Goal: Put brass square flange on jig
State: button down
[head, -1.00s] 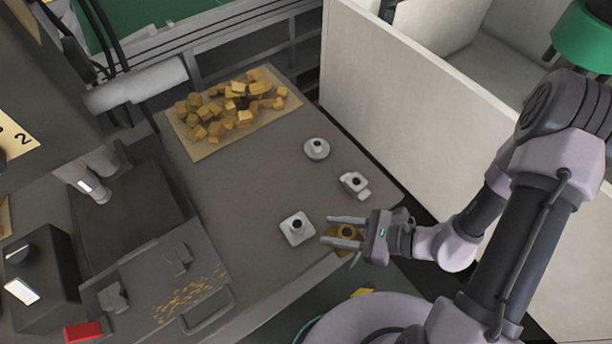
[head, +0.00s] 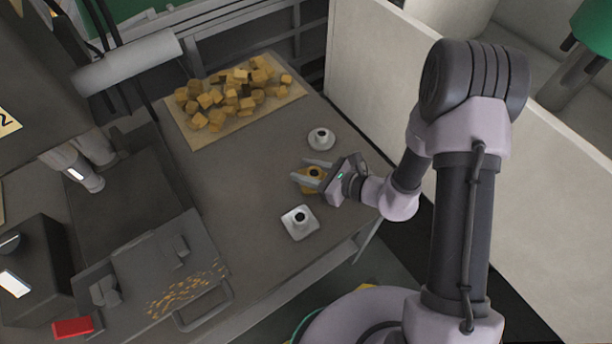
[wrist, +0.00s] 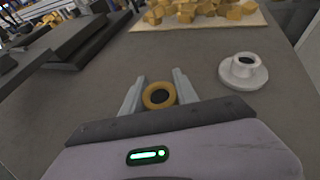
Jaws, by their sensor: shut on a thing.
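The brass square flange (head: 311,181) is gripped between the fingers of my gripper (head: 312,172), over the right part of the grey bench. In the wrist view its round brass collar (wrist: 159,96) with a dark bore sits between the two fingers (wrist: 157,93); its square base is mostly hidden. A grey plate with two raised blocks and a handle (head: 150,257), dotted with brass chips, lies at the bench's lower left. It may be the jig, but I cannot tell for sure.
A pale square flange (head: 299,222) stands just below my gripper, and a pale round flange (head: 320,138) just above it. A board (head: 203,143) of brass cubes lies at the back. A white partition (head: 425,75) stands to the right. The bench middle is clear.

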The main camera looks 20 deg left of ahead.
notch_tip(320, 180, down, 2)
jog(key=shift+f+b, duration=0.1)
jog(key=shift+b, duration=0.2)
jog(key=shift+f, duration=0.15)
jog(key=c, duration=0.9)
grip_release()
jog(key=shift+c, duration=0.2)
